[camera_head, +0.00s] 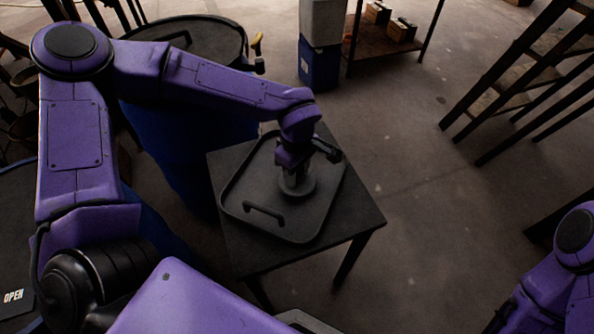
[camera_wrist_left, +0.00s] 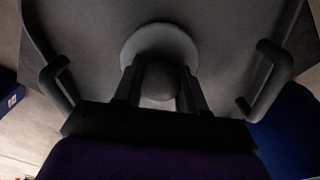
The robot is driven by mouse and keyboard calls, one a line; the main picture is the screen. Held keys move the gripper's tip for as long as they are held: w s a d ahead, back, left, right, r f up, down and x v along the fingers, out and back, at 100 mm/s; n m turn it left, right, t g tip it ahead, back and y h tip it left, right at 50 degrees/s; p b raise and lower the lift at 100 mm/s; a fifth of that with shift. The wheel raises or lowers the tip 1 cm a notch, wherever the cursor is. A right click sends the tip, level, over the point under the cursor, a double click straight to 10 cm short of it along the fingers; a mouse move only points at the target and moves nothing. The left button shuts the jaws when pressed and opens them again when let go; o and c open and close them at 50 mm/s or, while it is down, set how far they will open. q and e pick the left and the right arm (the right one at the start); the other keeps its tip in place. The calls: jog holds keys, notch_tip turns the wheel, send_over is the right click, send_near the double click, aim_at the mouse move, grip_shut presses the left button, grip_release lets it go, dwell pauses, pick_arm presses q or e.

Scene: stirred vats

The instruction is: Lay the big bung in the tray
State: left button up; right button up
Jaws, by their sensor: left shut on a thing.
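The big bung (camera_head: 297,187) is a grey round plug with a wide disc and a narrower knob. It is over the floor of the dark tray (camera_head: 291,235), towards its right side; I cannot tell whether it touches the floor. My left gripper (camera_head: 294,172) points down and is shut on the bung. In the left wrist view the bung's disc (camera_wrist_left: 160,40) shows beyond the fingers (camera_wrist_left: 159,90), with the knob between them. The tray (camera_wrist_left: 85,35) has a raised rim and handles. My right gripper is out of view; only part of my right arm shows at lower right.
The tray stands on a small dark table (camera_head: 355,213). A blue vat (camera_head: 185,150) with a dark top stands just left of it. Another dark lid marked OPEN (camera_head: 14,296) is at lower left. A rack (camera_head: 510,85) stands at upper right. Floor right of the table is clear.

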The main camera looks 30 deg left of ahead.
pick_arm(q)
jog(key=shift+f, duration=0.2)
jog(key=o, duration=1.1)
jog(key=shift+c, duration=0.2)
notch_tip(320, 180, up, 12)
jog(key=p, duration=0.1)
jog(key=shift+r, duration=0.25)
